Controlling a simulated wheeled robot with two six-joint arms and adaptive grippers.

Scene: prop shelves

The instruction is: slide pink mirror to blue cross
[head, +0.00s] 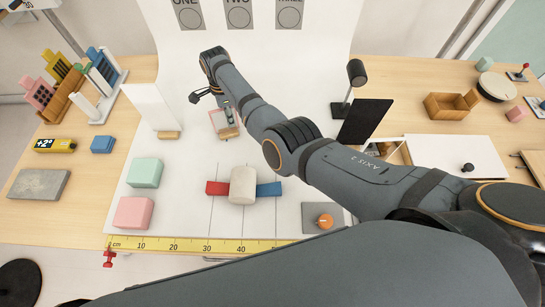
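The pink mirror (215,119) is a small pink-framed panel on a wooden foot, standing upright on the white sheet near the middle. Its face shows dark and grey shapes. My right gripper (194,97) is small and dark at the far end of my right arm, up and to the left of the mirror, with a visible gap between them. Its fingers are too small to tell whether they are open. I cannot make out a blue cross; my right arm hides part of the sheet. My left gripper is not in view.
A white panel (151,106) on a wooden foot stands left of the mirror. A beige cylinder (243,185) stands in front, between red and blue ends. Green (145,172) and pink (133,212) blocks sit front left. A black lamp (356,73) and black panel (364,120) stand right.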

